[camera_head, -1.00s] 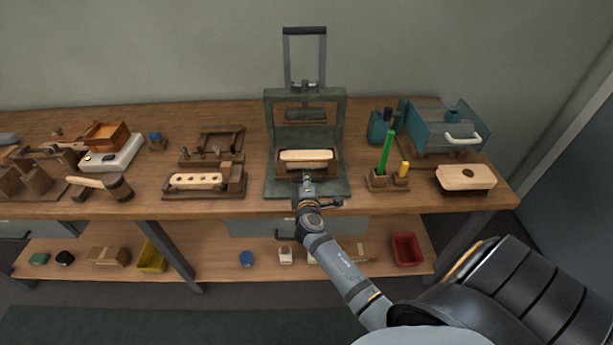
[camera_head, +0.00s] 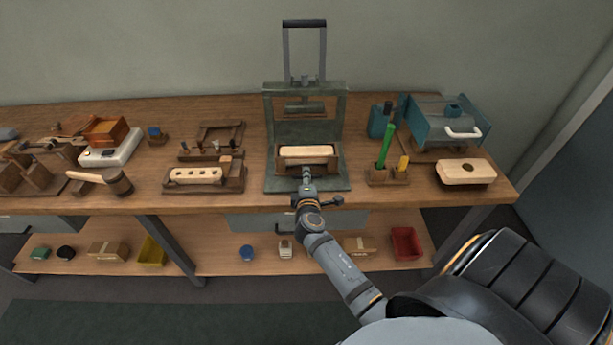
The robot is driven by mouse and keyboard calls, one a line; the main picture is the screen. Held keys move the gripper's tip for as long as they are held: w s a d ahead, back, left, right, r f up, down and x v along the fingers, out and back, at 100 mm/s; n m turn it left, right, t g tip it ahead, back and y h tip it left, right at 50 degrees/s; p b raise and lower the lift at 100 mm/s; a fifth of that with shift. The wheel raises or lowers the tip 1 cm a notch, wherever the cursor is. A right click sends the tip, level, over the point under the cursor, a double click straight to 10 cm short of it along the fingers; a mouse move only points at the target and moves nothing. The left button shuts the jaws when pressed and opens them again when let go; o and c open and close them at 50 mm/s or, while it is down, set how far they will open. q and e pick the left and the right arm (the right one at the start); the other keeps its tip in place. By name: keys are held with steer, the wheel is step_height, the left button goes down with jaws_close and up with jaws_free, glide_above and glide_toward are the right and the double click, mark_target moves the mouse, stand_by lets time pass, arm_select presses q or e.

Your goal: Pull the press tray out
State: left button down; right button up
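The press (camera_head: 341,110) is a dark green frame on a base plate, with a tall lever handle (camera_head: 304,24) raised at the back. Its brown wooden press tray (camera_head: 334,164) sits on the base and holds a pale wooden block (camera_head: 306,152). My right gripper (camera_head: 307,174) reaches in from the front and is at the middle of the tray's front edge. The fingertips are small and partly hidden there, so I cannot tell whether they are closed on it. My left gripper is out of the picture.
Left of the press is a wooden fixture with a holed pale block (camera_head: 196,174). Right are a holder with a green rod (camera_head: 386,146), a teal box (camera_head: 446,122) and a pale wooden block (camera_head: 466,171). The bench's front edge lies below the press base.

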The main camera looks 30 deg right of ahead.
steer(key=v, duration=0.6)
steer(key=shift+s+a+r, duration=0.15)
steer(key=shift+s+a, duration=0.05)
steer(key=shift+s, duration=0.15)
